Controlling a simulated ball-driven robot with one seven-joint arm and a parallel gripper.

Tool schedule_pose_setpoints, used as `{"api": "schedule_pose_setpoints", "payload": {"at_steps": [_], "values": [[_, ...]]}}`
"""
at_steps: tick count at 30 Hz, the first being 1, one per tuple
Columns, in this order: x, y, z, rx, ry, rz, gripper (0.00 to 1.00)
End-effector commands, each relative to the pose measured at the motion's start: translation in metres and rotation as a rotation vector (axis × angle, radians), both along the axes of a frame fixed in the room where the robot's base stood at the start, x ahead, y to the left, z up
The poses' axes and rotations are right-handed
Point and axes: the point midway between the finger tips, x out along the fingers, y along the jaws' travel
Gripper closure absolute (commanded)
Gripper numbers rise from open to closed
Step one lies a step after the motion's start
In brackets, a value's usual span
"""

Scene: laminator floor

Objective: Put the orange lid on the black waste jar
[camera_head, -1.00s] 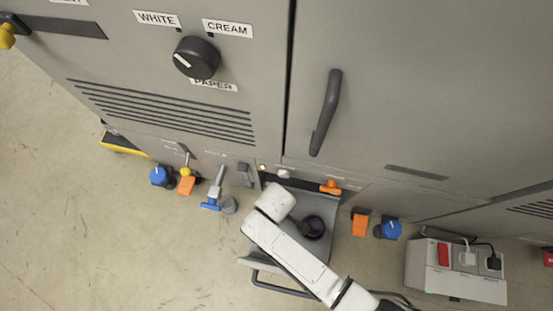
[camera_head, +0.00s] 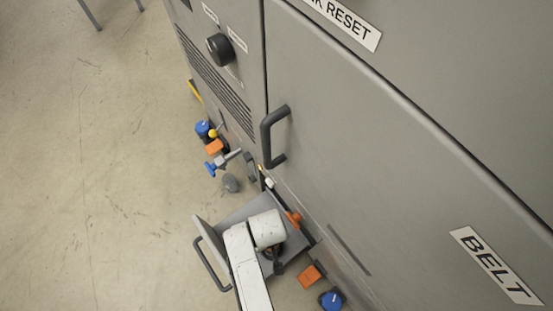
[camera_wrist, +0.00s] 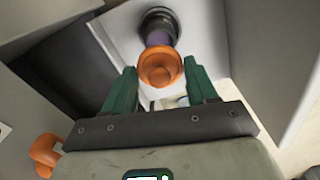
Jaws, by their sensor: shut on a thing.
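My gripper (camera_wrist: 162,72) shows in the wrist view with two green fingers. It is shut on the round orange lid (camera_wrist: 160,62), held between the fingertips.
An open grey drawer (camera_head: 232,217) juts from the machine, with my arm over it. A black door handle (camera_head: 270,137) is above. Open floor lies left.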

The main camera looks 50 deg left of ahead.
Motion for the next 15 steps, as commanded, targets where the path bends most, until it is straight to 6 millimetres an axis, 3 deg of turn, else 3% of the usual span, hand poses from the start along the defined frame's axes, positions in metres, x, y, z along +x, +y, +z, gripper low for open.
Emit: {"api": "schedule_pose_setpoints", "payload": {"at_steps": [15], "values": [[0.0, -0.001, -0.042, -0.001, 0.0, -0.001, 0.72]]}}
